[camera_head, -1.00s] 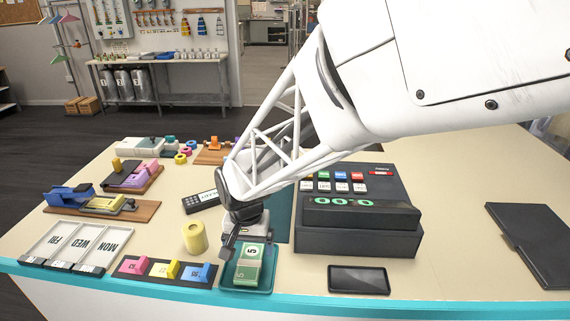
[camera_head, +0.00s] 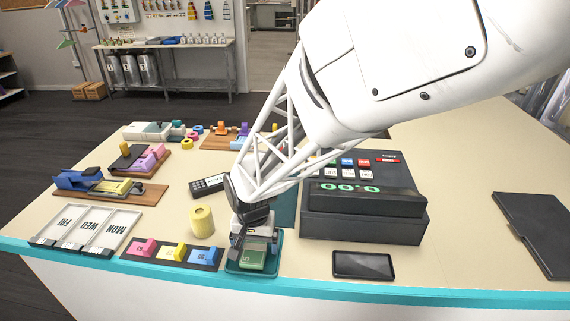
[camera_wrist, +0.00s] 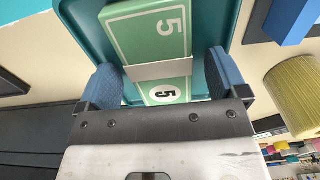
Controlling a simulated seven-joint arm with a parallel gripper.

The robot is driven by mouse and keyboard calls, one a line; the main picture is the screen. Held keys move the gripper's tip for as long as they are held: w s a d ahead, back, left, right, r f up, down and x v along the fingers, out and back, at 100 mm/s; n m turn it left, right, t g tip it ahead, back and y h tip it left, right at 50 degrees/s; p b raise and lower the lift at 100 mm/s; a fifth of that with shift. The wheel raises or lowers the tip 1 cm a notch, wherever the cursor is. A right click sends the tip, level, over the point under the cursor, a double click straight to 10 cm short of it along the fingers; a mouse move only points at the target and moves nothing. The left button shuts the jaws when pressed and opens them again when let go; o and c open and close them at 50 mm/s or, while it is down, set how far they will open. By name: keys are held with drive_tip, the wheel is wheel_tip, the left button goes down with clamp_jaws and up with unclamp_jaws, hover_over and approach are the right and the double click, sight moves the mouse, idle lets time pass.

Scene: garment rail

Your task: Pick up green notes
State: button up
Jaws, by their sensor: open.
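The green notes (camera_head: 252,258) are a banded bundle marked 5, lying in a teal tray (camera_head: 236,268) near the front edge of the counter. In the wrist view the notes (camera_wrist: 150,30) show a pale band around their middle, and the tray's rim (camera_wrist: 232,22) shows beside them. My gripper (camera_head: 255,246) is over the near part of the tray and partly hides the notes in the head view. In the wrist view my gripper (camera_wrist: 162,82) is open, with one blue pad on each side of the bundle. I cannot tell whether the pads touch it.
A black cash register (camera_head: 365,215) stands right of the tray, with a dark phone-like slab (camera_head: 363,264) in front of it. A yellow roll (camera_head: 202,221) and a dark strip with coloured blocks (camera_head: 170,251) are to the left. A black folder (camera_head: 535,235) lies far right.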

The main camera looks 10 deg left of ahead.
sight(256, 244)
drive_tip(key=c, duration=1)
drive_tip(key=shift+r, duration=0.15)
drive_tip(key=shift+r, duration=0.55)
wheel_tip(256, 244, up, 2)
drive_tip(key=shift+r, duration=0.1)
drive_tip(key=s+d, duration=0.3)
drive_tip(key=s, duration=0.1)
drive_tip(key=s+d+r, duration=0.1)
drive_tip(key=s+d, duration=0.2)
drive_tip(key=s, duration=0.2)
drive_tip(key=s+d, duration=0.3)
drive_tip(key=s, duration=0.1)
drive_tip(key=shift+s+r, duration=0.2)
